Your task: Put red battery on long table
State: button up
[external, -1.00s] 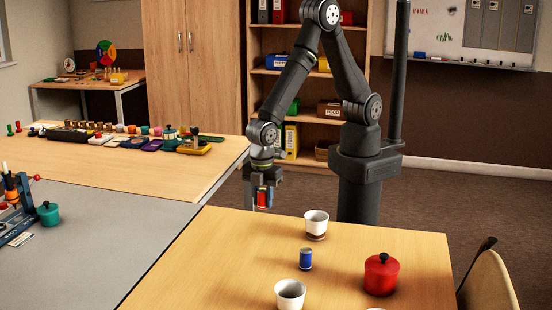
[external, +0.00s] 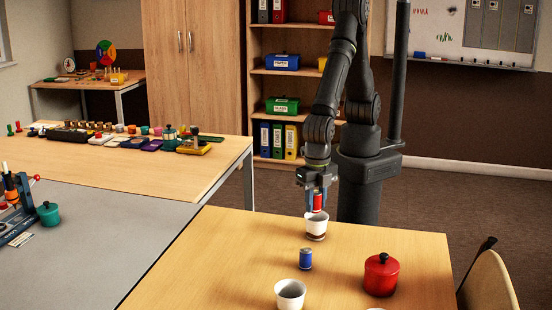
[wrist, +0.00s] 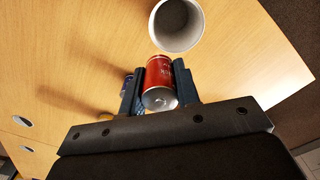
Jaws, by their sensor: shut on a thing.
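My gripper (external: 317,199) is shut on the red battery (wrist: 159,78), a red can shape with a silver end, lying between the two fingers in the wrist view. In the external view the battery (external: 318,204) hangs upright just behind or over the rim of a white cup (external: 316,229). I cannot tell whether they touch. In the wrist view the cup (wrist: 178,27) is just beyond the battery. The cup stands on a near wooden table (external: 230,245). Another wooden table (external: 213,176) stands at the left. Which is the long table is unclear.
A blue battery (external: 305,259), a second white cup (external: 290,294) and a red lidded pot (external: 381,275) stand on the near table. Its left part is clear. A grey table (external: 110,235) lies beside it. Several stamps and small items line the left wooden table's back.

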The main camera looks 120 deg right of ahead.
send_over(345, 260)
notch_tip(345, 260, down, 7)
jog(key=shift+f, duration=1.8)
jog(key=shift+f, duration=0.15)
jog(key=o, duration=1)
jog(key=shift+o, duration=0.2)
jog(key=shift+o, duration=0.4)
notch_tip(345, 260, up, 17)
jog(key=shift+d, duration=0.2)
